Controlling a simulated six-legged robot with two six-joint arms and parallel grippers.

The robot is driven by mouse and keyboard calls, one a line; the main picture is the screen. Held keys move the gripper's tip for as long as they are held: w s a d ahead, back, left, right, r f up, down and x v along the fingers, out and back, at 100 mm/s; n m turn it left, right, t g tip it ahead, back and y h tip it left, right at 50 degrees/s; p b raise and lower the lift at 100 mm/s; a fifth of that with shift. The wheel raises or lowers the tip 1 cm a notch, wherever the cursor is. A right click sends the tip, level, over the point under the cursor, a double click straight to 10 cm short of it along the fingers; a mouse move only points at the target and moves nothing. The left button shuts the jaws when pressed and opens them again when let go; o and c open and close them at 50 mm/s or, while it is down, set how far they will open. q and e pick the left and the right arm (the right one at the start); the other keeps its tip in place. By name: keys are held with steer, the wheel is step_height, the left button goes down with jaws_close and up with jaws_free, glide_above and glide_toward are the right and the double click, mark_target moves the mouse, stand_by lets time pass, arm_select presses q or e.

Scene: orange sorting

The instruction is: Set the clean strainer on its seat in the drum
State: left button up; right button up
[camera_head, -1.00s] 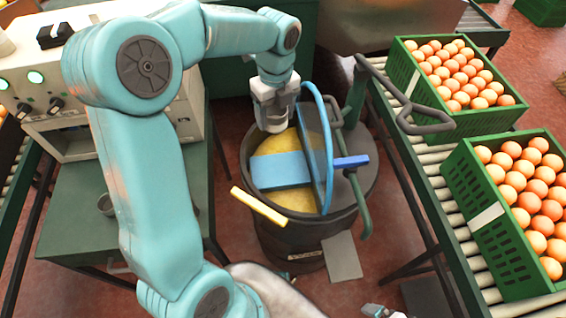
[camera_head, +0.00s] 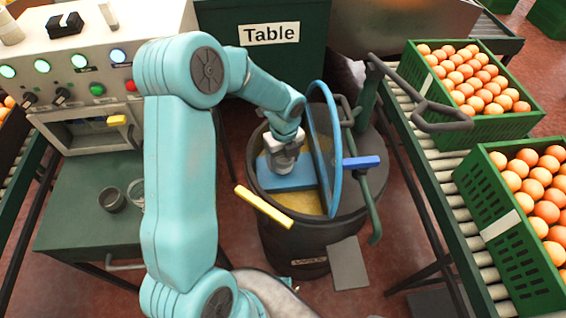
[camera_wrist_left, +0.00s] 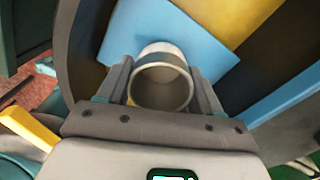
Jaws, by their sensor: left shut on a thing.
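The dark drum (camera_head: 275,240) stands open in the middle of the head view, its lid (camera_head: 323,140) raised on edge with a blue rim. A flat light-blue plate (camera_head: 295,181) lies across the yellow inside of the drum. My left gripper (camera_head: 285,158) is over this plate, shut on a pale hollow cylinder, the strainer (camera_wrist_left: 160,54). In the left wrist view the strainer sits between the fingers, its round opening facing the camera, with the blue plate (camera_wrist_left: 185,25) behind it. I cannot tell whether it touches the plate. My right gripper is not in view.
A yellow handle (camera_head: 263,207) sticks out at the drum's front left and a blue handle (camera_head: 361,163) at its right. A small dark cup (camera_head: 112,199) stands on the left bench.

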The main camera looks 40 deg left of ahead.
arm_select(q)
step_height(320, 180, down, 2)
steer(key=shift+w+f, duration=0.1)
steer(key=shift+f, duration=0.05)
steer(key=o, duration=1.1)
steer(key=shift+r, duration=0.25)
step_height(320, 180, up, 12)
steer(key=shift+w+f+p, duration=0.1)
steer(key=shift+w+p, duration=0.05)
steer(key=shift+p, duration=0.95)
